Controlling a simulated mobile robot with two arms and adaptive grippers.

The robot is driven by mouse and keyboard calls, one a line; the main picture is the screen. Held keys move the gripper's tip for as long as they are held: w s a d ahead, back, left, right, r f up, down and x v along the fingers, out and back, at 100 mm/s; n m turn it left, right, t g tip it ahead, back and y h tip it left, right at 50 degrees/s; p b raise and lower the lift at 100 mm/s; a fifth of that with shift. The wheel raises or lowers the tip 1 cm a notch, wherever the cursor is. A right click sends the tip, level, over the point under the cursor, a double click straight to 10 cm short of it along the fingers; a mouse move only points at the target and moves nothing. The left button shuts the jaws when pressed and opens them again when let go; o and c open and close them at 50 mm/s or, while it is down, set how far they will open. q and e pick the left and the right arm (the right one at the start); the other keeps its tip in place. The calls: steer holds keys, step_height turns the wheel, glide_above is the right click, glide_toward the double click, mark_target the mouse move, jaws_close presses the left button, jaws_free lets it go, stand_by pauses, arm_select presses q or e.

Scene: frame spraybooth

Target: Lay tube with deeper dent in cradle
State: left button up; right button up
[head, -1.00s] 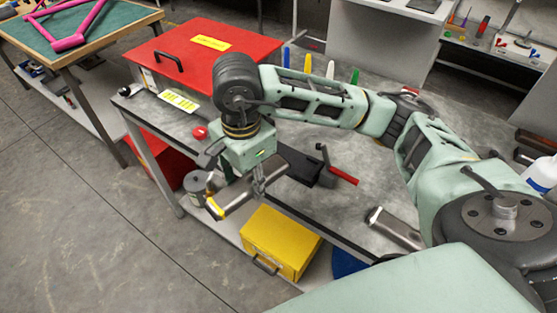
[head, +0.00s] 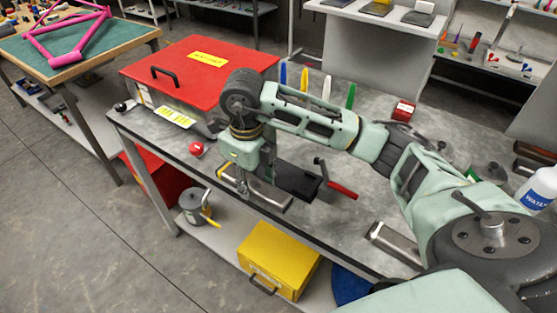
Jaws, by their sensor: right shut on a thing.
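My right gripper (head: 243,190) points down near the front edge of the bench and is shut on a grey metal tube (head: 272,196). The tube lies crosswise in the picture, just in front of a black block with a red-handled lever (head: 342,190), which looks like the cradle (head: 300,181). I cannot tell whether the tube touches it. A second grey tube (head: 393,244) lies on the bench at the right, near the front edge. Dents are too small to make out on either tube. My left gripper is not in view.
A red case (head: 200,68) stands at the back left of the grey bench (head: 330,235). Coloured upright pieces stand behind my arm. A red round knob (head: 196,148) is at the front left. A yellow box (head: 278,258) and a tin (head: 193,208) are on the lower shelf.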

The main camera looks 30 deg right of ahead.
steer(key=p, duration=0.3)
glide_above(279, 172)
steer(key=shift+w, duration=0.1)
step_height(279, 172, down, 3)
steer(key=shift+r+p, duration=0.1)
steer(key=shift+p, duration=0.6)
steer(key=shift+f, duration=0.35)
steer(key=shift+f, duration=0.1)
steer(key=o, duration=1.3)
